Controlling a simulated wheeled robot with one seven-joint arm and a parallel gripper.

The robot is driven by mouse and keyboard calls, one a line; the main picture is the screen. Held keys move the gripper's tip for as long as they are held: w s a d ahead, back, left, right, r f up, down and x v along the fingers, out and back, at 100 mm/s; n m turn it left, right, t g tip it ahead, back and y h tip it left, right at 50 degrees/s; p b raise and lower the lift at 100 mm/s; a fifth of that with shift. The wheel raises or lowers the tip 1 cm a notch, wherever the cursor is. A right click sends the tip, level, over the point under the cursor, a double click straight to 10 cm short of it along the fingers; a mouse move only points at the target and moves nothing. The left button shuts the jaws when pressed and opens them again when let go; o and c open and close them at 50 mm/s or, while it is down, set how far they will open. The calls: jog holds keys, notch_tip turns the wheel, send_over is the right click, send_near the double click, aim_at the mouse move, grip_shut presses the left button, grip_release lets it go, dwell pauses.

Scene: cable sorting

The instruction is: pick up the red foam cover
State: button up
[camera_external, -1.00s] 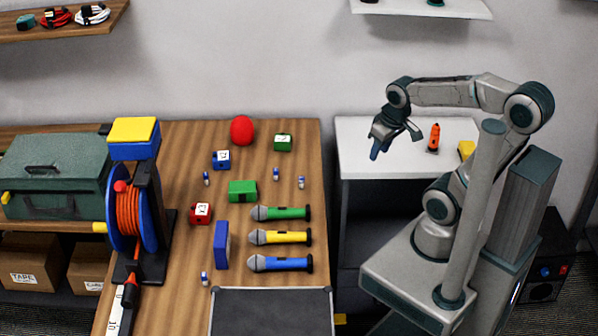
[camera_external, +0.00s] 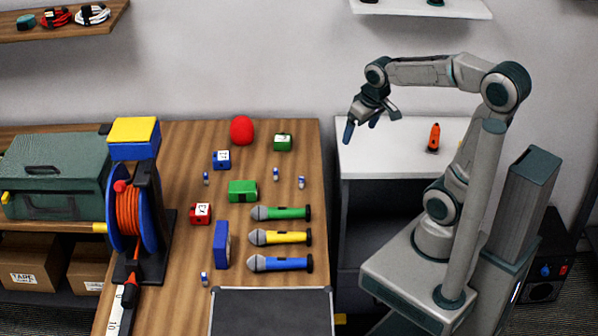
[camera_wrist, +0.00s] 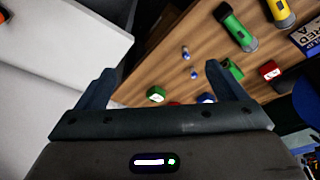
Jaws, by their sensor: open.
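The red foam cover (camera_external: 242,130) is a rounded red piece standing at the back of the wooden table, near the wall. In the wrist view only a little red shows just above the gripper body, and I cannot tell if it is the cover. My gripper (camera_external: 361,130) is open and empty, raised over the left part of the white side table, to the right of the cover and well apart from it. Its two fingers (camera_wrist: 158,82) are spread wide in the wrist view.
A green block (camera_external: 283,142) and a blue block (camera_external: 221,160) stand near the cover. Green (camera_external: 281,213), yellow (camera_external: 281,237) and blue (camera_external: 281,263) microphones lie farther forward. A cable reel (camera_external: 130,215) stands at left. An orange tool (camera_external: 433,137) is on the white table (camera_external: 400,165).

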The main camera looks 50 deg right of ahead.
jog(key=w+r, duration=0.2)
jog(key=w, duration=1.3)
jog(key=m+t, duration=0.1)
send_near(243, 118)
jog(key=p+x, duration=0.2)
jog(key=x, duration=0.6)
jog(key=shift+f, duration=0.15)
jog(key=shift+s+p+x, duration=0.15)
jog(key=shift+p+x, duration=0.35)
jog(key=shift+x, duration=0.85)
jog(key=shift+s+p+x, duration=0.1)
jog(key=shift+p+x, duration=0.35)
jog(key=shift+x, duration=0.9)
jog(key=shift+a, duration=0.2)
jog(key=c, duration=1)
